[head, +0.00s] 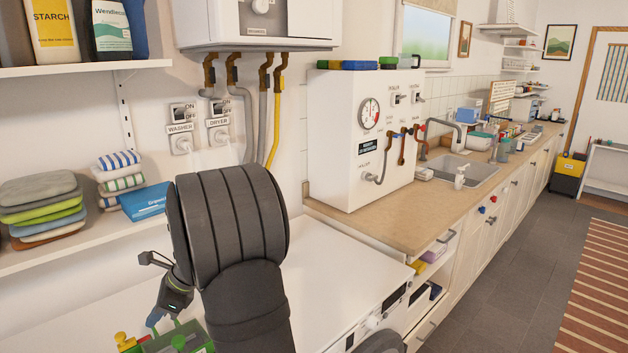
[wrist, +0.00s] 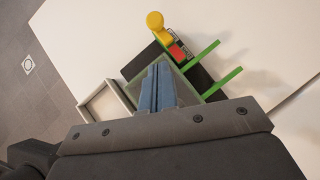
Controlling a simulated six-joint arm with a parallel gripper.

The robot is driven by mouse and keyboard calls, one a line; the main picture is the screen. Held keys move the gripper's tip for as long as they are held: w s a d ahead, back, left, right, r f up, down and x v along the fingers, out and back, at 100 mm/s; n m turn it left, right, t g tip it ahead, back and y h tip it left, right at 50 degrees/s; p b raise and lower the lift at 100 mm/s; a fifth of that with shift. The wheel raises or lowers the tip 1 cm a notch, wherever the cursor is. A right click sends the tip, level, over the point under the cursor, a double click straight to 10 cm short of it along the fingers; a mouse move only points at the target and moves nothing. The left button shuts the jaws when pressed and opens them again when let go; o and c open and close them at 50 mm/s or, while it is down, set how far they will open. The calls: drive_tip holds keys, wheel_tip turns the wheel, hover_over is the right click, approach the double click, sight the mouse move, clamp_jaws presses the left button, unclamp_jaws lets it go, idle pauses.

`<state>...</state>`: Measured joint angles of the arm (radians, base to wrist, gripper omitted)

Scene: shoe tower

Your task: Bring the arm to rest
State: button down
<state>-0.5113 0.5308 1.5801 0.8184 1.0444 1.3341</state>
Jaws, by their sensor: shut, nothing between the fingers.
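My arm (head: 228,225) stands large and dark in the middle of the head view, bent over the white machine tops. My gripper (wrist: 157,82) shows in the wrist view as two blue-grey fingers pressed together, with nothing between them. In the head view only a bit of the gripper (head: 156,318) shows at the lower left, partly hidden by the arm. The fingers appear above or beside a green-edged holder (wrist: 202,54); I cannot tell whether they touch it. The holder (head: 168,347) is cut off at the bottom of the head view.
A yellow knobbed piece (wrist: 156,22) and a red piece (wrist: 178,51) are at the holder. A pale open box (wrist: 104,103) lies beside it. The white top (head: 330,268) right of my arm is clear. A shelf with folded cloths (head: 42,208) is at left.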

drive_tip(key=x, duration=0.3)
drive_tip(key=shift+w+a+f, duration=0.1)
drive_tip(key=shift+w+a, duration=0.2)
drive_tip(key=shift+a, duration=0.1)
drive_tip(key=shift+w+a+f, duration=0.1)
drive_tip(key=shift+w+a, duration=0.15)
drive_tip(key=shift+w, duration=0.05)
drive_tip(key=shift+w+d, duration=0.1)
